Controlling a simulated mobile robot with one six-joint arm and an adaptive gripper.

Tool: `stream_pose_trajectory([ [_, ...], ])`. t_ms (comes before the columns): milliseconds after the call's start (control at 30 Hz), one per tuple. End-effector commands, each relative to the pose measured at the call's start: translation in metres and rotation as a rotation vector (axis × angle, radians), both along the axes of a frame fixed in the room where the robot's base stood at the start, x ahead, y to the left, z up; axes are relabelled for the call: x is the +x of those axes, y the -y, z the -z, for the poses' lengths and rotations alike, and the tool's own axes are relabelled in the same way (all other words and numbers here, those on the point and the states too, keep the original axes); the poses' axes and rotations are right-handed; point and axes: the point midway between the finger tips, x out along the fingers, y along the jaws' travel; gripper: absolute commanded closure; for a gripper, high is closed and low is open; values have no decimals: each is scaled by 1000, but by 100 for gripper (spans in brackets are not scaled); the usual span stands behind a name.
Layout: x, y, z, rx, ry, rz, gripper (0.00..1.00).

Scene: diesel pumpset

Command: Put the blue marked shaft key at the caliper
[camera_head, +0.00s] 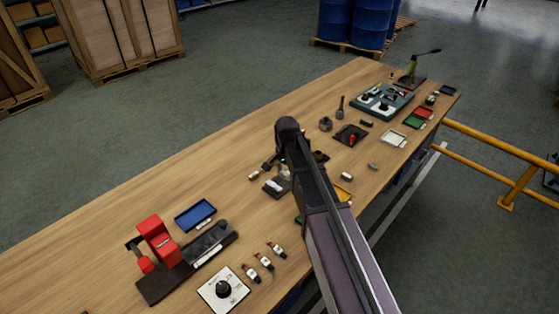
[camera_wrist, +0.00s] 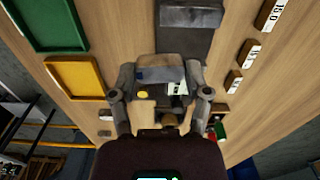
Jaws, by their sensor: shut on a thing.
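In the wrist view my gripper (camera_wrist: 160,78) is closed around a grey block with a small blue mark, which looks like the blue marked shaft key (camera_wrist: 162,72). It lies across between the two fingertips, over the wooden bench. In the head view my arm hides the fingers and the key. A dark mat with a grey metal piece on it lies just beyond the key in the wrist view (camera_wrist: 188,42); it also shows left of my arm in the head view (camera_head: 270,190). I cannot tell for sure which thing is the caliper.
A green tray (camera_wrist: 45,22) and a yellow tray (camera_wrist: 77,76) lie left in the wrist view, small labelled pieces (camera_wrist: 250,52) right. In the head view a red device (camera_head: 158,238) and a blue tray (camera_head: 195,214) stand front left. The bench's back left (camera_head: 190,165) is clear.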

Motion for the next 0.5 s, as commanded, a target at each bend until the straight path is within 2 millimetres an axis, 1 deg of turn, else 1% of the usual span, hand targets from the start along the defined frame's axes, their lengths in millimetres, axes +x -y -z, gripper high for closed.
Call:
stream_pose_trajectory([
  [33, 16, -6, -6, 0, 0, 19, 90],
  [100, 25, -11, -8, 0, 0, 42, 90],
  [167, 31, -13, -9, 0, 0, 56, 90],
  [267, 34, -15, -10, 0, 0, 70, 90],
  [500, 34, -16, -9, 0, 0, 72, 90],
])
